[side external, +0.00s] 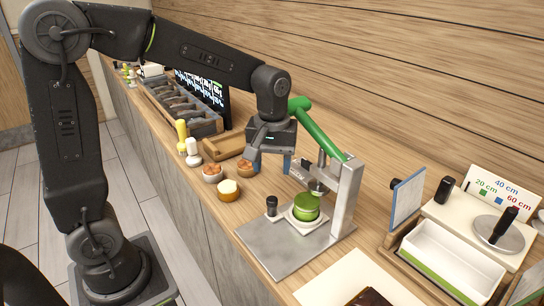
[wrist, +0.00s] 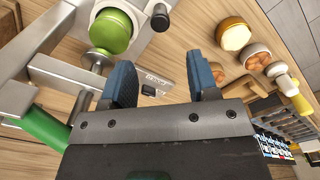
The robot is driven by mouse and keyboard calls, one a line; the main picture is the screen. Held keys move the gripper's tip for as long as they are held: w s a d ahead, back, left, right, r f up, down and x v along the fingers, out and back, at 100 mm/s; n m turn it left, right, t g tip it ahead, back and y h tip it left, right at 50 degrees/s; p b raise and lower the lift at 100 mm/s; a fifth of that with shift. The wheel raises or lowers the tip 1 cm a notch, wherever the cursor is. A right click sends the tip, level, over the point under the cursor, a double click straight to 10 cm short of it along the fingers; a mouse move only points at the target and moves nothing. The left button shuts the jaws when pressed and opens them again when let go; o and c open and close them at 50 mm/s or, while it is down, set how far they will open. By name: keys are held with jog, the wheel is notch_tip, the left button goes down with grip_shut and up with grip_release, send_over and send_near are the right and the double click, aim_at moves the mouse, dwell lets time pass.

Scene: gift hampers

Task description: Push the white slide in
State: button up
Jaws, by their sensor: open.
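The white slide (side external: 290,213) sits on the metal base plate (side external: 285,252) of a press and carries a round green piece (side external: 307,206). A black upright knob (side external: 271,206) stands at its left end. In the wrist view the slide (wrist: 88,14) is at the top left, with the green piece (wrist: 110,32) and the knob (wrist: 160,18). The press's metal disc (wrist: 97,60) appears beside the green piece, partly overlapping it. My gripper (side external: 270,163) is open and empty, above and behind the knob, apart from the slide. Its blue fingers (wrist: 163,80) are spread in the wrist view.
The press's upright metal frame (side external: 346,195) and green lever (side external: 320,128) rise close to my gripper's right. Small bowls (side external: 212,173) and a yellow-topped jar (side external: 228,190) stand to the left. A white tray (side external: 452,262) in a wooden frame is at the right.

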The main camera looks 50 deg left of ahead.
jog(key=shift+r, duration=0.8)
jog(key=shift+c, duration=0.5)
